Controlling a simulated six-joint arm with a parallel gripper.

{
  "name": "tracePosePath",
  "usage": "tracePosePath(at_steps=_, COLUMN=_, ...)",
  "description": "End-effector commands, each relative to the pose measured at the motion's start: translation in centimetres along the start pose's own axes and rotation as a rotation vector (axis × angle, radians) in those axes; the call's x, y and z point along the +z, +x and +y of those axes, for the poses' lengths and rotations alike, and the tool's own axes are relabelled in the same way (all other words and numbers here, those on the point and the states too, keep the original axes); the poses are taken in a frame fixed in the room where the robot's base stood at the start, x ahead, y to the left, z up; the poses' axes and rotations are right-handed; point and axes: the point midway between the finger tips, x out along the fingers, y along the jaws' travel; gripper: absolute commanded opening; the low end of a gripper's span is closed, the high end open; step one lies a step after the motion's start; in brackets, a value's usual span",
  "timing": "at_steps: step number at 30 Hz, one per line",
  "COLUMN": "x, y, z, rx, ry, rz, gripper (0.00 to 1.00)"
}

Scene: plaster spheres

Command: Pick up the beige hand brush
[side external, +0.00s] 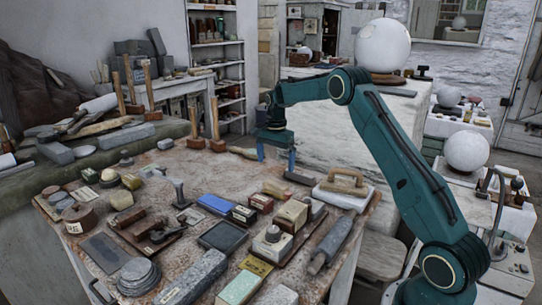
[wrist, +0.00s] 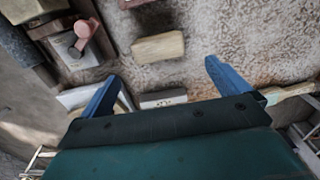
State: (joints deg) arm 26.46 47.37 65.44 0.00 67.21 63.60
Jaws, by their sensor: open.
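A beige, brush-like piece (wrist: 288,93) lies at the right edge of the wrist view, just outside the right finger and partly cut off. It is probably the hand brush, though its bristles are not clear. In the side external view a small tan piece (side external: 243,153) beside the left finger may be the same thing. My gripper (side external: 277,155) points down over the back part of the table, its blue fingers apart. In the wrist view my gripper (wrist: 161,80) is open, with nothing held between its fingers.
A beige block (wrist: 158,47) lies ahead of the fingers, with a labelled grey block (wrist: 163,98) closer. Upright wooden mallets (side external: 214,128) stand left of the gripper. A wooden-handled float (side external: 345,182) lies to the right. The table front is crowded with tools and boxes.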

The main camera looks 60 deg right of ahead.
Motion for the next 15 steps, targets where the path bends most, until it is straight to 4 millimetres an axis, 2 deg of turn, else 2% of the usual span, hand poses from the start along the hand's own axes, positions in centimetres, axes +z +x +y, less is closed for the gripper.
tracePosePath(at_steps=6, x=0.0, y=3.4, z=0.1, rx=0.003, ry=-0.001, rz=-0.001, gripper=1.0)
tracePosePath(at_steps=10, x=0.0, y=4.7, z=0.0, rx=0.001, ry=-0.001, rz=-0.001, gripper=1.0)
tracePosePath(at_steps=15, x=0.0, y=5.3, z=0.0, rx=0.0, ry=-0.001, rz=0.0, gripper=1.0)
